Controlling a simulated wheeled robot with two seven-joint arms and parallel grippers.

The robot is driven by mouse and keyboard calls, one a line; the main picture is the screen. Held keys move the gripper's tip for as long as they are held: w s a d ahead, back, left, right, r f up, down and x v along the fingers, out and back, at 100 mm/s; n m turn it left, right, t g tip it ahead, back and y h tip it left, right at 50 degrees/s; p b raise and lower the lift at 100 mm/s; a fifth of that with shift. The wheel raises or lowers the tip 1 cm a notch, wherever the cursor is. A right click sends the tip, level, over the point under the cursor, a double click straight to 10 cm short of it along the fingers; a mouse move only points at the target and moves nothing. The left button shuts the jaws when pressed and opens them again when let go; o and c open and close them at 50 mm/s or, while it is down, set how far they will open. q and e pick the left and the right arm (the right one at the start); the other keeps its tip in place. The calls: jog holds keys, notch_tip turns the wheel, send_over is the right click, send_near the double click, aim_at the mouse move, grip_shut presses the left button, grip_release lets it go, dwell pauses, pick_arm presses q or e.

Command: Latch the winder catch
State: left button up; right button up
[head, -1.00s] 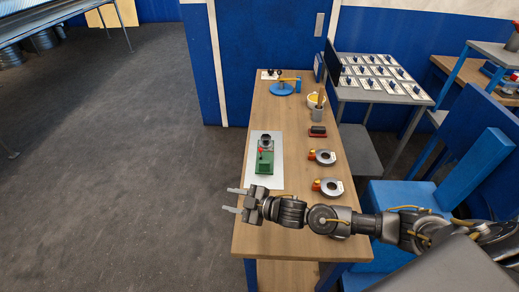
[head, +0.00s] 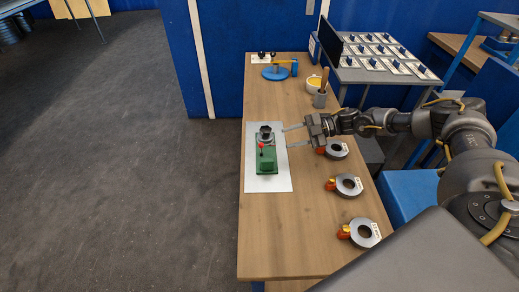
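The winder is a small green device (head: 266,163) with a red-knobbed lever (head: 261,147) and a dark round cup-like top (head: 265,131). It stands on a pale plate (head: 270,185) on the wooden bench. The catch itself is too small to make out. My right gripper (head: 286,139) is just right of the winder, fingers pointing left towards its top. The fingers are apart with nothing seen between them. Their tips look close to the winder, but I cannot tell whether they touch it. My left gripper is not in view.
Grey rings with orange tags, a near one (head: 365,232), a middle one (head: 349,186) and a far one (head: 337,150), line the bench's right side. The bench front (head: 285,235) is clear.

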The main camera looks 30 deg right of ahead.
aim_at(261, 147)
jog(key=shift+f, duration=0.2)
jog(key=shift+w+a+f, duration=0.1)
jog(key=shift+w+a, duration=0.25)
jog(key=shift+a, duration=0.1)
jog(key=p+x, duration=0.3)
jog(key=x, duration=0.5)
jog(key=shift+a+f, duration=0.1)
jog(key=shift+a, duration=0.1)
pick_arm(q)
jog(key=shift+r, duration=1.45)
pick_arm(e)
jog(key=shift+w+a+f, duration=0.3)
jog(key=shift+a, duration=0.35)
